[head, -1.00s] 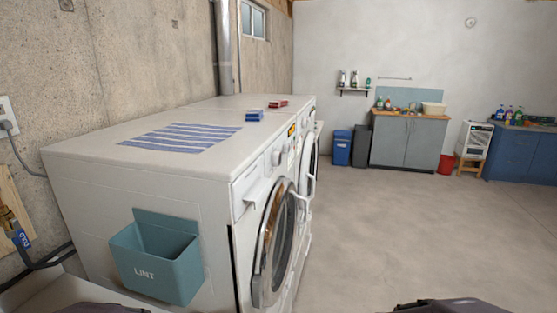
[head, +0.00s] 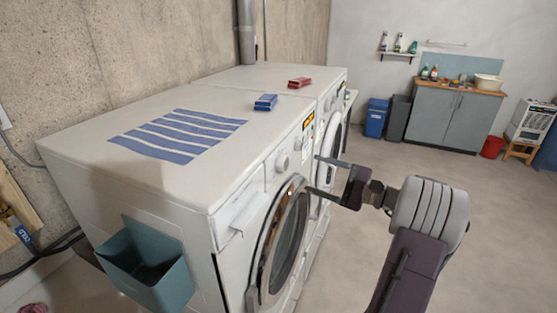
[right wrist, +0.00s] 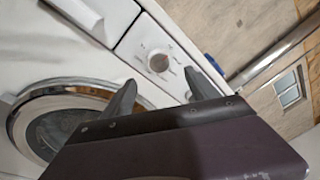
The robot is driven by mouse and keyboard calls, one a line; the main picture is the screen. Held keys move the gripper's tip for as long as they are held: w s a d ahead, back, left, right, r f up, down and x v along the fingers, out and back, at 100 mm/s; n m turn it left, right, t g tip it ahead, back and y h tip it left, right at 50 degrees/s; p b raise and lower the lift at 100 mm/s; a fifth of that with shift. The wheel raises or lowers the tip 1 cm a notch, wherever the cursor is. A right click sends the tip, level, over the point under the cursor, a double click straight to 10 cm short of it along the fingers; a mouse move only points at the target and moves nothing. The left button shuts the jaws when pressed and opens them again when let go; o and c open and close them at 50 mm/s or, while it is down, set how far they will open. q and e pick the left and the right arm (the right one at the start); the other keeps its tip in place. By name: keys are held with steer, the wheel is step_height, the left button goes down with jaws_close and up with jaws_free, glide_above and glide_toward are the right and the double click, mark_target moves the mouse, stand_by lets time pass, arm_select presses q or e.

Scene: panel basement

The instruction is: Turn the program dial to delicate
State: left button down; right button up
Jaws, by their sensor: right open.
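The program dial (head: 282,162) is a round white knob on the front panel of the nearer white washing machine (head: 228,186). It also shows in the right wrist view (right wrist: 158,62), with small marks around it that are too small to read. My right gripper (head: 313,174) is open and empty, in front of the panel and to the right of the dial. In the right wrist view the two fingertips (right wrist: 158,84) stand apart either side of the dial's lower edge in the picture, not closed on it. My left gripper is not in view.
The round door (head: 287,235) is below the dial. A detergent drawer (head: 238,207) is left of it. A teal lint bin (head: 150,280) hangs on the machine's side. A blue box (head: 265,102) and a red box (head: 299,82) lie on top.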

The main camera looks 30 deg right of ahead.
mark_target(286, 165)
steer(key=p+x, duration=0.2)
steer(key=x, duration=0.6)
steer(key=shift+p, duration=0.4)
steer(key=shift+w+a, duration=0.25)
steer(key=shift+a, duration=0.05)
steer(key=shift+s, duration=0.1)
steer(key=c, duration=1.4)
